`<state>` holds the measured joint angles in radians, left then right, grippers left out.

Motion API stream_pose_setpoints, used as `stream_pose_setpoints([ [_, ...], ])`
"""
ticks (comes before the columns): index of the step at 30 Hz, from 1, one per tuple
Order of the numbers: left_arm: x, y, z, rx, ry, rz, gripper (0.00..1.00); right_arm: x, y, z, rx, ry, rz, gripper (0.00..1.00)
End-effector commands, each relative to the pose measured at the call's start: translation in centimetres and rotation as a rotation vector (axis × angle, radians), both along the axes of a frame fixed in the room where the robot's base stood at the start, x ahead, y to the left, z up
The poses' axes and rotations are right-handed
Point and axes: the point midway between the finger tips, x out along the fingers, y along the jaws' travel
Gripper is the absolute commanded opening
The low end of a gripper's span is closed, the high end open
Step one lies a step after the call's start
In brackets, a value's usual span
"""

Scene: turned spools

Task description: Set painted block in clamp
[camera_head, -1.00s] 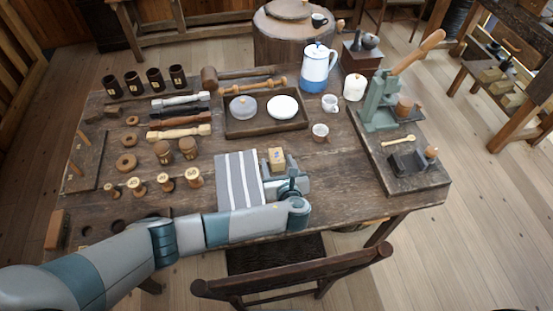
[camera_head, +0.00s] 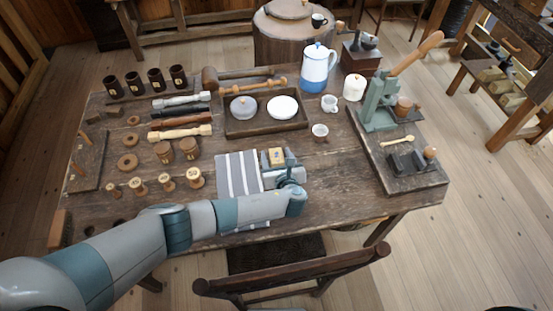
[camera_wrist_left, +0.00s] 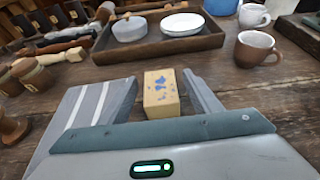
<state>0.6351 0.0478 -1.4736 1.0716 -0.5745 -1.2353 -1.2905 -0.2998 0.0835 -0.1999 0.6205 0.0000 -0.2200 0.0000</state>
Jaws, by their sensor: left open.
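The painted block (camera_head: 276,154) is a small pale wooden block near the table's front middle, beside the striped cloth. The left wrist view shows blue paint on its face (camera_wrist_left: 161,93). My left gripper (camera_head: 278,159) is open, with one finger on each side of the block; in the left wrist view a gap shows on the right side (camera_wrist_left: 161,80). I cannot tell whether either finger touches it. The clamp (camera_head: 407,163) is a dark, open-jawed piece on the board at the table's right end. My right gripper is out of view.
A grey striped cloth (camera_head: 238,172) lies left of the block. Behind stand a wooden tray (camera_head: 240,128) with two dishes, a small cup (camera_head: 320,132) and a mug (camera_head: 329,103). A green press (camera_head: 378,108) stands behind the clamp. Bare tabletop lies between block and board.

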Motion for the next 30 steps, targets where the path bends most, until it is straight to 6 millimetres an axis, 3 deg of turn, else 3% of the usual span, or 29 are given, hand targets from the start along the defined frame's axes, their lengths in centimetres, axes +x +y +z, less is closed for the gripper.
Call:
stream_pose_setpoints([
  [11, -0.03, -0.01, -0.01, 0.0, 0.0, 0.0, 0.55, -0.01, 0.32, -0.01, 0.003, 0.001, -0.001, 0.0],
  [16, -0.05, 0.0, 0.0, 0.0, 0.0, 0.0, 0.15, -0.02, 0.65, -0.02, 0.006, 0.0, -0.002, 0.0],
  [18, -0.03, 0.01, 0.02, 0.0, 0.0, 0.0, 0.08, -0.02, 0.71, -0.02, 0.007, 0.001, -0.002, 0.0],
  [30, -0.02, -0.03, 0.43, -0.001, -0.001, -0.001, 0.08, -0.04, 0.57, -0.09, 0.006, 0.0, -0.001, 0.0],
])
